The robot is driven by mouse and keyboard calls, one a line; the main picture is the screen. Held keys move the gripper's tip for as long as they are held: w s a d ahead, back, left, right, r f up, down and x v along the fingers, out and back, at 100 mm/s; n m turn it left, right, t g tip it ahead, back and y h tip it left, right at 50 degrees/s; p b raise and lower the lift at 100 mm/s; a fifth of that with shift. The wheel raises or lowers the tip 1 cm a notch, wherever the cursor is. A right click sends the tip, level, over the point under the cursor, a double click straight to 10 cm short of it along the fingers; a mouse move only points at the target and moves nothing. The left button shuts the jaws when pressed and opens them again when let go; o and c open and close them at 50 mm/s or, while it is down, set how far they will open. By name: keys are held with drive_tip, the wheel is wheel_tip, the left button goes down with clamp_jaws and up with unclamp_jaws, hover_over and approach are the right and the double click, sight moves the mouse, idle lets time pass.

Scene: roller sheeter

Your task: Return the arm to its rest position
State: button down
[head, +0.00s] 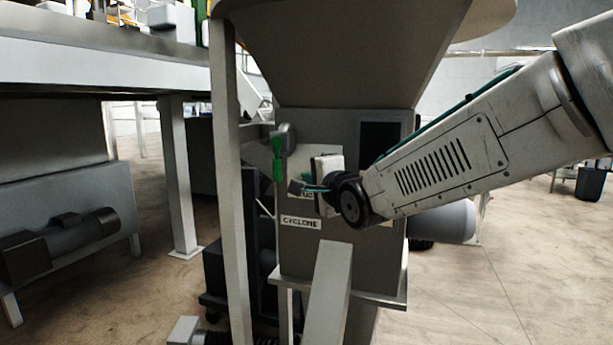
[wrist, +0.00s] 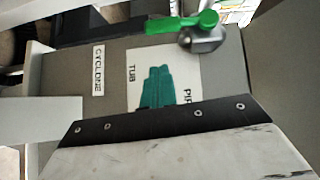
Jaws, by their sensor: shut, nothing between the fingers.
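My arm reaches in from the right in the head view. My gripper (head: 304,188) is in front of the grey cyclone housing (head: 345,262), pointing left. In the wrist view the teal fingers of my gripper (wrist: 163,78) are together, with nothing between them. They overlap a white label plate (wrist: 137,63) reading "TUB" and, partly covered, "PI...". A green lever handle (head: 278,158) on a grey valve body is beyond my fingertips, up and to the left. In the wrist view the green lever (wrist: 180,22) is apart from my fingers.
A "CYCLONE" label (head: 300,222) is on the housing below my gripper. A grey upright post (head: 227,190) stands just left of the housing, and a slanted grey beam (head: 328,300) is below. A hopper (head: 345,45) widens above. Open floor shows at the right.

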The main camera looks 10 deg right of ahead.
drive_tip(key=d+f+v, duration=0.1)
drive_tip(key=v, duration=0.6)
drive_tip(key=s+d+f+n+g+h, duration=0.45)
drive_tip(key=s+f+n+g, duration=0.3)
drive_tip(key=f, duration=0.45)
drive_tip(key=s+d+f+n+g, duration=0.1)
drive_tip(key=s+d+n+g, duration=0.2)
drive_tip(key=s, duration=0.9)
drive_tip(key=s+d+f+n+g, duration=0.1)
drive_tip(key=s+d+n+g, duration=0.2)
drive_tip(key=s, duration=0.9)
drive_tip(key=shift+d+f+g, duration=0.3)
drive_tip(key=shift+d+g, duration=0.55)
drive_tip(key=shift+d, duration=0.05)
